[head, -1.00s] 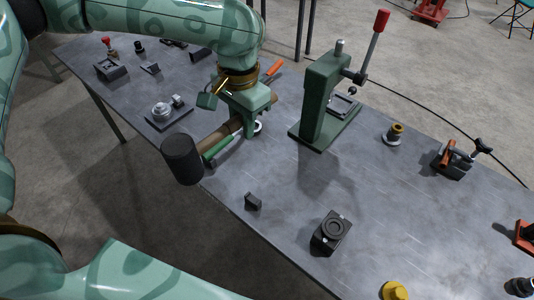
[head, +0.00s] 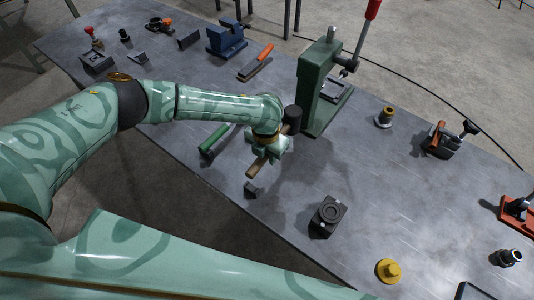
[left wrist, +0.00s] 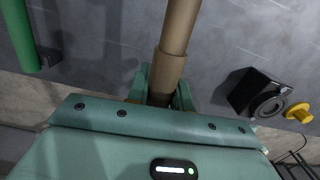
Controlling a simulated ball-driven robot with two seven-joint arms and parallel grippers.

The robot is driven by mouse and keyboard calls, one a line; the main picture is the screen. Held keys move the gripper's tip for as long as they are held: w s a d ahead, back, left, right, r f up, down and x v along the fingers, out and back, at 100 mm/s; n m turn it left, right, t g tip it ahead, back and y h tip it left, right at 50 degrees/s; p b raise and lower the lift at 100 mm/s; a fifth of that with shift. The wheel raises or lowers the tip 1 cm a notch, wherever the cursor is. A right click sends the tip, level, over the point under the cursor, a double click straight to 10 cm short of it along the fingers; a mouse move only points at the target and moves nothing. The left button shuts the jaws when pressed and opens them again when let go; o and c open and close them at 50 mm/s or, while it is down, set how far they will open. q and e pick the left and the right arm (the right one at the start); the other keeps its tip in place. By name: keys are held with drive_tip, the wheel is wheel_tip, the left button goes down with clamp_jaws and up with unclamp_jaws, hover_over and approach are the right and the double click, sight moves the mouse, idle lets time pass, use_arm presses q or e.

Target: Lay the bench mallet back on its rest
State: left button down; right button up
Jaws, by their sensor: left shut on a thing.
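The bench mallet has a dark cylindrical head (head: 292,118) and a brown wooden handle (head: 258,167). My left gripper (head: 270,148) is shut on the handle, and the head points toward the green press. The handle (left wrist: 177,35) also runs between the fingers in the left wrist view. A small dark notched block (head: 252,189), possibly part of the mallet's rest, stands on the bench just below the handle's free end. I cannot tell whether the handle touches it. Any other part of the rest is not clearly seen. My right gripper is out of view.
The green press (head: 319,90) stands close beyond the mallet head. A green-handled tool (head: 213,139) lies to the left. A black block with a round recess (head: 328,215) and a yellow knob (head: 388,270) stand to the right. The bench (head: 390,170) is bare between them.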

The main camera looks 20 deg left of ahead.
use_arm(q)
drive_tip(key=shift+d+f+m, duration=0.1)
drive_tip(key=shift+f+m, duration=0.05)
drive_tip(key=shift+m, duration=0.15)
drive_tip(key=shift+f, duration=0.1)
drive_tip(key=shift+s, duration=0.15)
drive_tip(key=b, duration=0.3)
hover_over(267, 175)
wheel_tip(267, 175, down, 4)
drive_tip(key=shift+f, duration=0.25)
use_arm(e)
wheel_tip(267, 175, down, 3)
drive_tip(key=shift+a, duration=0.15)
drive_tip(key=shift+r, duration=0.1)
